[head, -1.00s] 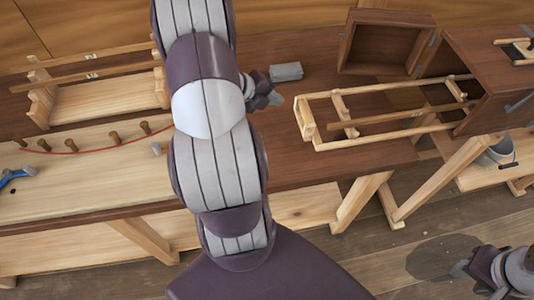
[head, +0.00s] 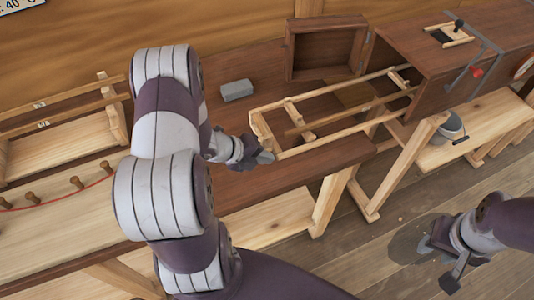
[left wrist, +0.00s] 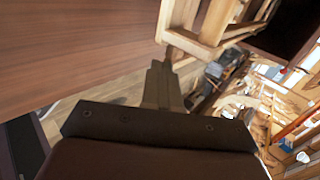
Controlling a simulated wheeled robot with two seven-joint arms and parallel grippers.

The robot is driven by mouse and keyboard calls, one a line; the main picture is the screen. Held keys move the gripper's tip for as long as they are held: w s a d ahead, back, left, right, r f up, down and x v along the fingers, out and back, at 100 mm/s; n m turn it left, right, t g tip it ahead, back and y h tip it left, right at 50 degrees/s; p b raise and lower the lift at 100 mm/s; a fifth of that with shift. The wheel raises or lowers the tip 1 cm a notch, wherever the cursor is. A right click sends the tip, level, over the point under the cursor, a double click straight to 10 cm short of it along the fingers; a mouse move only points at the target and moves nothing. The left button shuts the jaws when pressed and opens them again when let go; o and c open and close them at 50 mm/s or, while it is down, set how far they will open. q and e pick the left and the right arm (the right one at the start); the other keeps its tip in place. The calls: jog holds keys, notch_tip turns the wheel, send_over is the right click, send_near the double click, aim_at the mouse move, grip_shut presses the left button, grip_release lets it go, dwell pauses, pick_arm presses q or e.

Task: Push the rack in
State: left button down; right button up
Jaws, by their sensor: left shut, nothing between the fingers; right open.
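The rack (head: 318,138) is a pale wooden frame with slats, reaching leftward out of the open end of a dark brown wooden box (head: 450,62). Much of its length is outside the box. My left gripper (head: 264,157) is shut and empty, beside the near corner of the rack's outer end. In the left wrist view, its closed fingers (left wrist: 164,72) point at the rack's pale end piece (left wrist: 183,45); I cannot tell whether they touch it. My right gripper (head: 438,262) is open and empty, low over the floor at the lower right.
The box's open door (head: 326,48) stands behind the rack. A grey block (head: 236,90) lies on the dark bench top (head: 245,190). A bucket (head: 447,130) stands on the low shelf under the box. Pegs and a slatted wooden stand (head: 60,145) are at the left.

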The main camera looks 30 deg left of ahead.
pick_arm(q)
jog(key=shift+w+d+r, duration=0.1)
jog(key=shift+w+d, duration=0.05)
jog(key=shift+d, duration=0.1)
jog(key=shift+w, duration=0.1)
